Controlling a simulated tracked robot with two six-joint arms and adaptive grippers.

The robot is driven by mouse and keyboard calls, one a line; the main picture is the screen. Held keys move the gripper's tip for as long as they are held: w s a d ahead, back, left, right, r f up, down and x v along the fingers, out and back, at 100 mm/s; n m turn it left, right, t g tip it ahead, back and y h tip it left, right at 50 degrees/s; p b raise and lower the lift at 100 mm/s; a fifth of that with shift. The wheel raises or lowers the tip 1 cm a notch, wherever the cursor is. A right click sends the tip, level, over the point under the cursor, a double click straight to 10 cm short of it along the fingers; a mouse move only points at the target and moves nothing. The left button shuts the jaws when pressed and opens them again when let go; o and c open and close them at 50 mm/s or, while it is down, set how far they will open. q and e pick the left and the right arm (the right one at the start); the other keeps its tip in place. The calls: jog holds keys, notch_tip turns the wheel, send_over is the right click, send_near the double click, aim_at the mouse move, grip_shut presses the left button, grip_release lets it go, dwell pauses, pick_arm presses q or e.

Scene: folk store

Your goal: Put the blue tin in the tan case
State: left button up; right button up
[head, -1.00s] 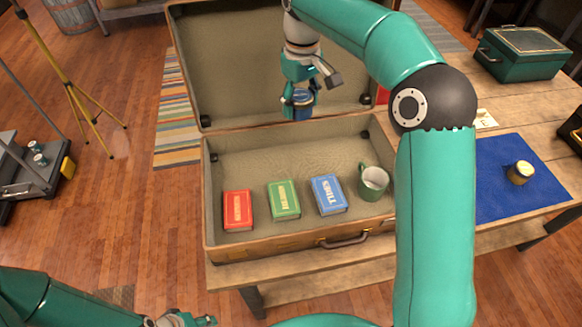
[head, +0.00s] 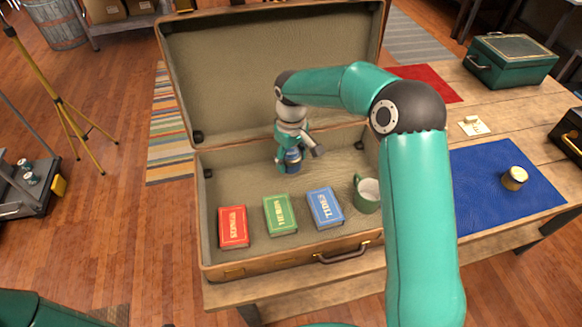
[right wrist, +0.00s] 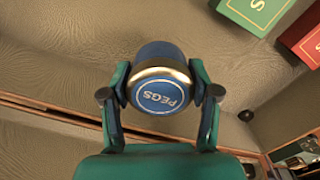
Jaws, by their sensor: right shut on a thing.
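The tan case (head: 222,272) lies open on the wooden table, its lid tilted up at the back. The blue tin (head: 292,157) is in my right gripper (head: 291,166), inside the case's outline near the back wall and behind the books. In the right wrist view the blue tin (right wrist: 158,92) has a gold rim and a lid reading PEGS, and the right gripper's fingers (right wrist: 160,110) close on its two sides. I cannot tell whether the tin touches the case floor. My left gripper is out of view; only part of my left arm shows at the lower left.
In the case's front are a red book (head: 233,227), a green book (head: 280,215), a blue book (head: 325,208) and a green mug (head: 367,195). Right of it are a blue mat (head: 490,190) with a gold-lidded tin (head: 514,178), a red mat (head: 425,82) and a teal box (head: 510,62).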

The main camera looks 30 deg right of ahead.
aim_at(291, 169)
jog(key=shift+f, duration=2.1)
jog(key=shift+f, duration=0.1)
jog(key=o, duration=1.2)
notch_tip(291, 169, up, 12)
jog(key=shift+f, duration=0.1)
jog(key=shift+r, duration=0.25)
jog(key=shift+s, duration=0.1)
